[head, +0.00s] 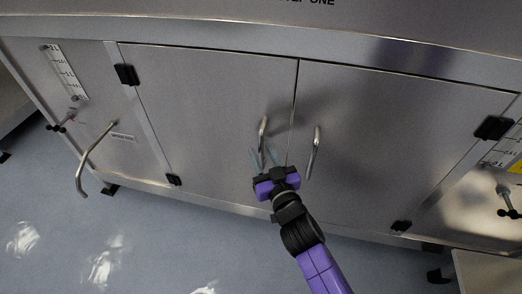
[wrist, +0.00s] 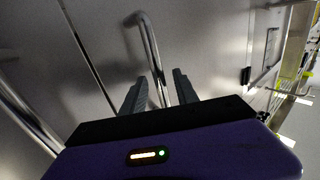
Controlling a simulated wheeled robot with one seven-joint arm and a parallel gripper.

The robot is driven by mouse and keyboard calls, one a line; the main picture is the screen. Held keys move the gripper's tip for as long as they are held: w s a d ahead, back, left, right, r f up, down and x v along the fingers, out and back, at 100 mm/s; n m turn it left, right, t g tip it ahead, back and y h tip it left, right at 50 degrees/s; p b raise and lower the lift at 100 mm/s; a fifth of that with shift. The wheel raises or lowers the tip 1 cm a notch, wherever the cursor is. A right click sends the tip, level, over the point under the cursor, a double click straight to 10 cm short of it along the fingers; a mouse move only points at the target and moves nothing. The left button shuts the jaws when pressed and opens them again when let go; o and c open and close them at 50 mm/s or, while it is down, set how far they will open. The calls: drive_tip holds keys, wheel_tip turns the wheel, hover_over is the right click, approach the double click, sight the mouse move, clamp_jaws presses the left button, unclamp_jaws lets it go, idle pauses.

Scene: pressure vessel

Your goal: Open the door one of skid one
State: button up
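The cabinet has two steel doors, a left door (head: 200,110) and a right door (head: 395,140), both flush at a narrow seam. No number shows on either door. The left door has a bent metal handle (head: 263,134) near the seam; the right door has a similar handle (head: 314,150). My gripper (head: 265,157) is at the lower part of the left door's handle. In the wrist view, my gripper (wrist: 158,88) is open, with a handle bar (wrist: 152,58) running between its two fingers. Gaps show beside the bar; contact cannot be told.
Lettering ending in "ONE" (head: 308,2) is cut off above the doors. Black hinges (head: 126,74) sit at the doors' outer edges. A bent pipe handle (head: 92,157) juts out from the left panel, and a small valve (head: 509,203) is at right. Blue floor (head: 150,235) is clear in front.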

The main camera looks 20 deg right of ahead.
drive_tip(key=shift+w, duration=0.55)
clamp_jaws()
idle(1.1)
